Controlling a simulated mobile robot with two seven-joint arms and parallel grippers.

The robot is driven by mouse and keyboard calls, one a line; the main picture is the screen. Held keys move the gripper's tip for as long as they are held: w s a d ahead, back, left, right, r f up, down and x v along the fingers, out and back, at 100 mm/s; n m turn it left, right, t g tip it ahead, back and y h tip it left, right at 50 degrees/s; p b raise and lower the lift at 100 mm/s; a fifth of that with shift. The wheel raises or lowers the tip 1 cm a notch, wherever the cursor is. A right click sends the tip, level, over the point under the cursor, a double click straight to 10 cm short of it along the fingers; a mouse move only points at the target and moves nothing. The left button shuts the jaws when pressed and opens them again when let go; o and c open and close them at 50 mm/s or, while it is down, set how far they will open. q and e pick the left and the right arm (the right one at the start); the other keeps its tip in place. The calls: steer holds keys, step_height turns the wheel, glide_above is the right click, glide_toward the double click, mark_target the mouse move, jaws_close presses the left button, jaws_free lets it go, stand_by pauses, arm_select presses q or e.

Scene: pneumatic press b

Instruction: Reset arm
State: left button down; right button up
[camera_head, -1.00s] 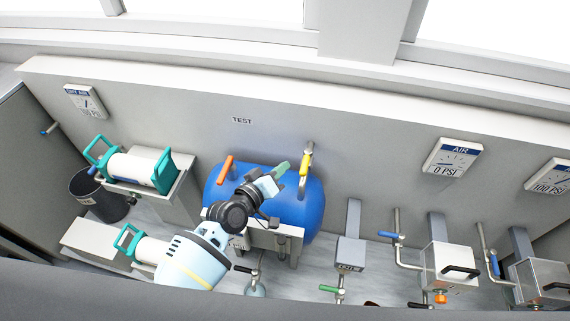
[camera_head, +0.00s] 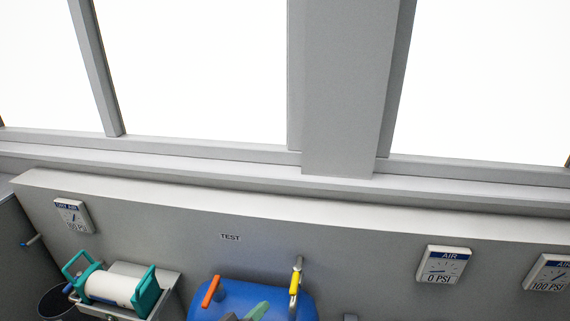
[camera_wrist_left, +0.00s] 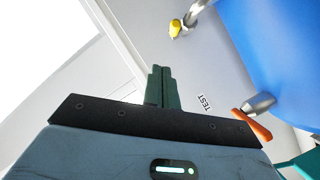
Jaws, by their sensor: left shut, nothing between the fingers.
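My left gripper (camera_head: 256,311) shows only as green-grey fingertips at the bottom edge of the head view, in front of the blue tank (camera_head: 204,313). In the left wrist view its two fingers (camera_wrist_left: 162,86) are shut together with nothing between them. They are apart from the tank (camera_wrist_left: 275,60), the orange handle (camera_wrist_left: 251,125) and the yellow handle (camera_wrist_left: 175,27). The rest of the left arm is below the head view's edge. My right gripper is in neither view.
The orange lever (camera_head: 211,291) and yellow lever (camera_head: 294,283) stand by the tank. A white cylinder with teal handles (camera_head: 147,292) sits on a shelf at left, beside a dark bin (camera_head: 55,304). Gauges (camera_head: 443,265) hang on the wall. The upper space before the windows is clear.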

arm_select(q)
steer(key=s+a+f+m+g+y, duration=0.1)
steer(key=s+a+f, duration=0.3)
steer(key=s, duration=0.6)
steer(key=s+a+f+m+g+y, duration=0.2)
steer(key=s+f, duration=0.4)
steer(key=s, duration=0.4)
steer(key=s+a+f+m+g+y+p, duration=0.1)
steer(key=s+a+f+g+y, duration=0.1)
steer(key=s+a, duration=0.4)
steer(key=s+f+y, duration=0.1)
steer(key=s+f, duration=0.1)
steer(key=s, duration=0.2)
steer(key=shift+s+a+f+m, duration=0.25)
steer(key=shift+f+m, duration=0.15)
